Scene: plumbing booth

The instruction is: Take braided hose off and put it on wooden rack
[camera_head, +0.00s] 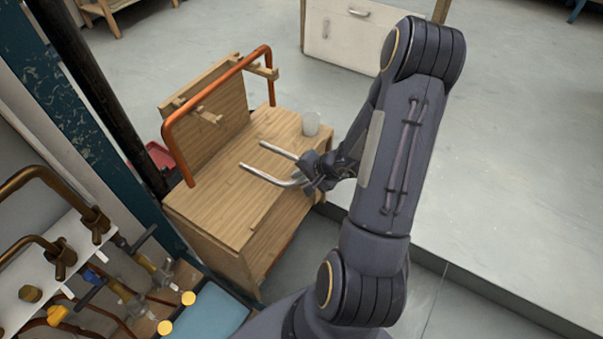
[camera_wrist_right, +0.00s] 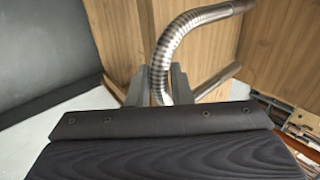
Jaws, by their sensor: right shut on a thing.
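The braided hose (camera_head: 272,177) is a silver, ribbed, bent tube, with two straight ends pointing left. My right gripper (camera_head: 309,174) is shut on it near the bend and holds it over the right part of the wooden bench top. In the right wrist view the hose (camera_wrist_right: 183,35) rises from between the two fingers (camera_wrist_right: 158,85) and curves to the right. The wooden rack (camera_head: 232,109) is an upright board with pegs at the back left of the bench. My left gripper is not in view.
A pale cup (camera_head: 311,124) stands on the wooden bench (camera_head: 222,216) close behind my right gripper. A dark post (camera_head: 103,85) and a shelf with brass pipes and valves (camera_head: 62,260) are at the left. A white cabinet (camera_head: 345,35) stands behind. The grey floor at right is clear.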

